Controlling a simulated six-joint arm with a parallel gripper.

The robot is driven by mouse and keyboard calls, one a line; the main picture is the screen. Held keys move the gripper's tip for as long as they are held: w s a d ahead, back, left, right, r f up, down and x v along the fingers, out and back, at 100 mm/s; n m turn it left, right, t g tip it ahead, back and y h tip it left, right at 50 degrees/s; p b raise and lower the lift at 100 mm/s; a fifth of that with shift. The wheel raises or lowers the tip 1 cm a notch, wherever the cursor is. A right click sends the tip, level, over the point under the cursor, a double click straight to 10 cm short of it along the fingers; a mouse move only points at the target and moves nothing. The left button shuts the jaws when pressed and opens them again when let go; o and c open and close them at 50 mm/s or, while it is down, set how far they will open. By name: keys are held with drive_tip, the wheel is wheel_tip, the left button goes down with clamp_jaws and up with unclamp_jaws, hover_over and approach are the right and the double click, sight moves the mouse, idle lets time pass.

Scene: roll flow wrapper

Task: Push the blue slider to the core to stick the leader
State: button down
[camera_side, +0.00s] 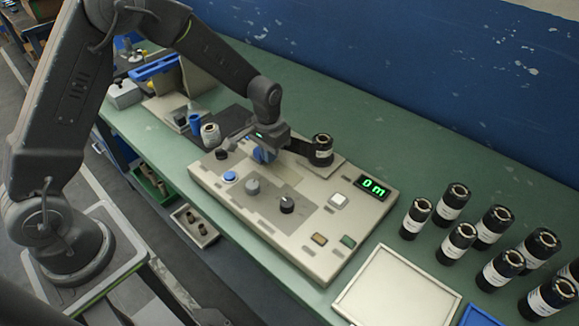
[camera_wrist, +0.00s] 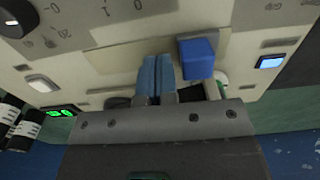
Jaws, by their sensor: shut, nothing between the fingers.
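My gripper (camera_wrist: 157,62) is shut and empty, its two blue fingers side by side and pointing down at the panel. The blue slider (camera_wrist: 197,60) is a small block just right of the fingers in the wrist view, with a narrow gap seeming to part them. In the side view my gripper (camera_side: 263,156) is low over the panel's back part and blocks the slider from clear sight. A black labelled roll (camera_side: 322,151) stands upright to its right, with a dark strip running from it toward my gripper. I cannot make out the core or the leader's end.
The beige panel (camera_side: 322,262) carries a blue button (camera_side: 230,177), knobs, and a green display (camera_side: 373,187) reading "0 m". A pale roll (camera_side: 210,134) stands at its back left. An empty white tray (camera_side: 393,296) and several black rolls (camera_side: 458,240) are at the right.

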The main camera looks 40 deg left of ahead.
drive_tip(key=shift+d, duration=0.3)
wheel_tip(320, 180, up, 8)
idle(0.7)
drive_tip(key=s+r+t, duration=0.3)
drive_tip(key=s+r, duration=0.8)
drive_tip(key=r, duration=0.2)
drive_tip(key=s+a+r+t, duration=0.1)
drive_tip(key=s+r+t, duration=0.1)
drive_tip(key=s, duration=1.1)
drive_tip(key=shift+r+t, duration=0.3)
drive_tip(key=shift+r, duration=0.1)
drive_tip(key=shift+a, duration=0.1)
